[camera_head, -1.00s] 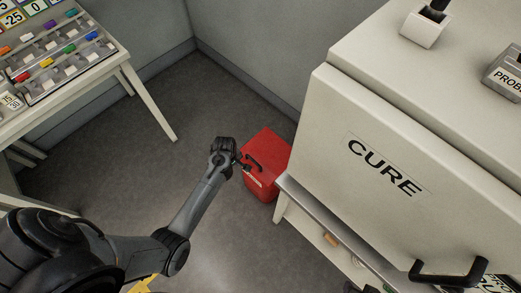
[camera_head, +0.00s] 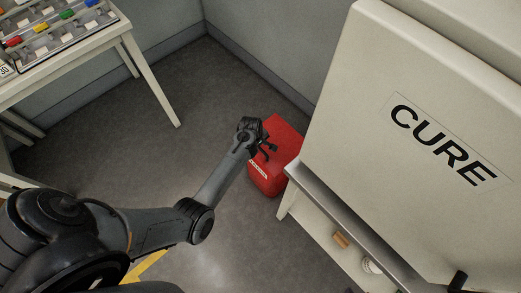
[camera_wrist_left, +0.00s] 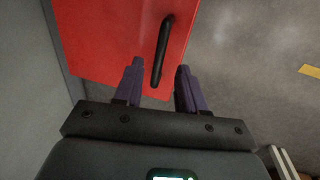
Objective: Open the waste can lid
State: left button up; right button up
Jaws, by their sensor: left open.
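The red waste can (camera_head: 266,178) stands on the floor between the wall and the white CURE cabinet. Its lid (camera_head: 287,137) looks shut. The black lid handle (camera_wrist_left: 162,52) shows in the left wrist view, rising from the red lid (camera_wrist_left: 105,40). My left gripper (camera_head: 269,150) is over the can's top and hides part of it in the head view. In the left wrist view its fingers (camera_wrist_left: 158,82) are open, with the lower end of the handle between or just beyond them. I cannot tell whether they touch it. My right gripper is not in view.
The CURE cabinet (camera_head: 400,110) stands close to the right of the can, with a low shelf edge (camera_head: 345,215) beside it. A wall (camera_head: 265,60) is behind. A table (camera_head: 75,65) with coloured parts stands at upper left. The floor (camera_head: 140,150) between is clear.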

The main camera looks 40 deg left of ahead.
aim_at(261, 150)
pick_arm(q)
jog(key=shift+w+f+b, duration=0.2)
jog(key=shift+f+b, duration=0.15)
jog(key=shift+f, duration=0.6)
jog(key=shift+w+f+b, duration=0.15)
jog(key=shift+f+b, duration=0.2)
jog(key=shift+f, duration=0.6)
grip_shut()
